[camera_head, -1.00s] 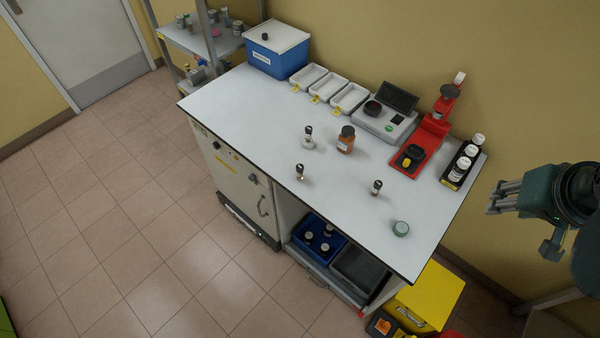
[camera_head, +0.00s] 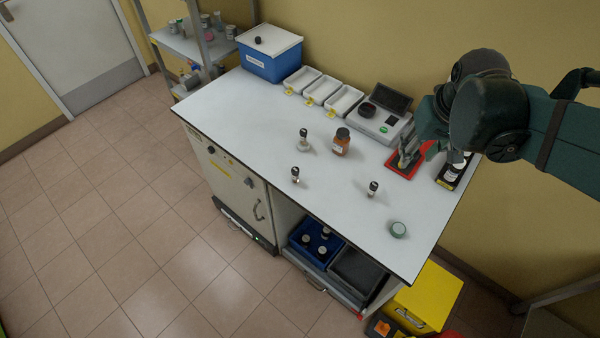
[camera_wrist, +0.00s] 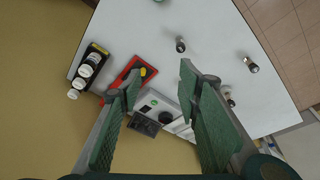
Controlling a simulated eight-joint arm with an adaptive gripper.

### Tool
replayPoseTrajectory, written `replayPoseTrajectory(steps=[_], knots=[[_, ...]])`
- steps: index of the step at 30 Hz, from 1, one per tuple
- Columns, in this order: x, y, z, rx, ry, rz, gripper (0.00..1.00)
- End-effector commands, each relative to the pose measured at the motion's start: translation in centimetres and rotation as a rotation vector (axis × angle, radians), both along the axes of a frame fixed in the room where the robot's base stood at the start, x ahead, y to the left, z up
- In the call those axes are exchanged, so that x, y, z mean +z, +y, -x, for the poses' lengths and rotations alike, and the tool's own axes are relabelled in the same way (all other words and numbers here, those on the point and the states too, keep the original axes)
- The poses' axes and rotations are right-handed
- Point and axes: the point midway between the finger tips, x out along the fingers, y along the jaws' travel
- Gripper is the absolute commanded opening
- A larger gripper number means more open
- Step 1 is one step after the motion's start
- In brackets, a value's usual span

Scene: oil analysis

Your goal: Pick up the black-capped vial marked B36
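Three small black-capped vials stand apart on the white bench: one at the back left (camera_head: 303,138), one at the front left (camera_head: 295,175) and one further right (camera_head: 373,188). Their markings are too small to read, so I cannot tell which is B36. My gripper (camera_head: 432,155) is open and empty above the bench's back right, over the red stand. In the wrist view its fingers (camera_wrist: 158,80) are spread wide, with no vial between them.
An orange-brown bottle (camera_head: 341,143) stands near the vials, a green-lidded jar (camera_head: 398,230) at the front right. The grey instrument (camera_head: 383,122), red stand (camera_wrist: 113,85) and black rack of white-capped bottles (camera_wrist: 87,70) line the back.

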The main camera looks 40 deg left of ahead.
Motion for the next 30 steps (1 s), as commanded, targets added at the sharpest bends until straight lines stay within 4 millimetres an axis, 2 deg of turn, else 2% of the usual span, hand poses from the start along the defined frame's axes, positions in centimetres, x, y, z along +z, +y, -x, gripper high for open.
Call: replayPoseTrajectory(steps=[3,16,30], knots=[[-1.2,3.2,-0.1,0.049,0.018,0.014,0.34],[-6.4,13.9,1.4,0.223,0.083,0.074,0.34],[-13.6,25.3,5.7,0.412,0.148,0.147,0.34]])
